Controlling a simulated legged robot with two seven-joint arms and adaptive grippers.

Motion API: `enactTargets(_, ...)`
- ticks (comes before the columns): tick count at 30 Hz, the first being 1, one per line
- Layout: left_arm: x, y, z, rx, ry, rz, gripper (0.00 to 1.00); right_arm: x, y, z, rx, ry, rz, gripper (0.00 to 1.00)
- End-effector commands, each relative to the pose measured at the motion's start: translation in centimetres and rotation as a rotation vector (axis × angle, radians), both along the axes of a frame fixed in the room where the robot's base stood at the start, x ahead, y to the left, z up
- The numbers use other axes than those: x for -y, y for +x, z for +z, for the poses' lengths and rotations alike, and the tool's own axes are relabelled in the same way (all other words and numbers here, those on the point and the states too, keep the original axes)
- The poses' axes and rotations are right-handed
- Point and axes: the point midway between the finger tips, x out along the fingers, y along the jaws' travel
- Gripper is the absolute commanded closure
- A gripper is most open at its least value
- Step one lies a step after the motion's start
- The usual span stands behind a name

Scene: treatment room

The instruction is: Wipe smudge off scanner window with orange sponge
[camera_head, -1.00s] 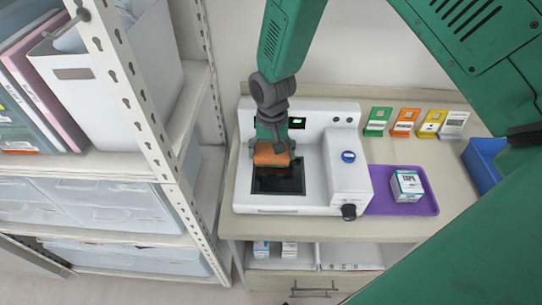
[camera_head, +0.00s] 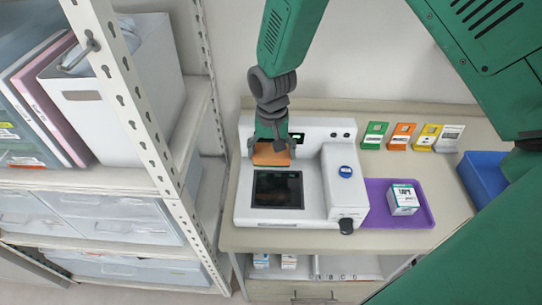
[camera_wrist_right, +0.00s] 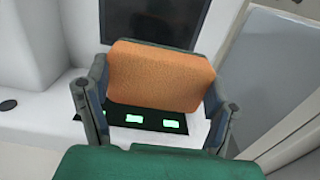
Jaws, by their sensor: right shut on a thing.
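The white scanner (camera_head: 315,205) stands on the counter, with its dark window (camera_head: 277,190) facing up. The window also shows beyond the sponge in the right wrist view (camera_wrist_right: 155,18). I cannot clearly make out a smudge on it. My right gripper (camera_head: 272,148) is shut on the orange sponge (camera_head: 272,155), just behind the window's far edge. In the right wrist view the sponge (camera_wrist_right: 160,76) sits between the two fingers. Its underside is hidden, so I cannot tell whether it touches the scanner. My left gripper is not in view.
A purple tray (camera_head: 420,220) with a white box (camera_head: 403,199) lies right of the scanner. Several coloured cards (camera_head: 402,136) stand behind it, and a blue bin (camera_head: 482,176) is at the right. A metal shelf post (camera_head: 150,130) rises at the left.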

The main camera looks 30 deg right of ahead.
Motion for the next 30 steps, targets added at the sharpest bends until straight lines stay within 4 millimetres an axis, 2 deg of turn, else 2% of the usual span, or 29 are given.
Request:
enactTargets(11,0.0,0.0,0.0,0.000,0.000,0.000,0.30,0.0,0.0,0.4,0.001,0.000,0.000,0.59)
enactTargets(21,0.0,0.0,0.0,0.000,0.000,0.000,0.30,0.0,0.0,3.1,0.002,0.000,0.000,0.59)
enactTargets(30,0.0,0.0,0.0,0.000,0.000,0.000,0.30,0.0,0.0,3.1,0.000,0.000,0.000,0.59)
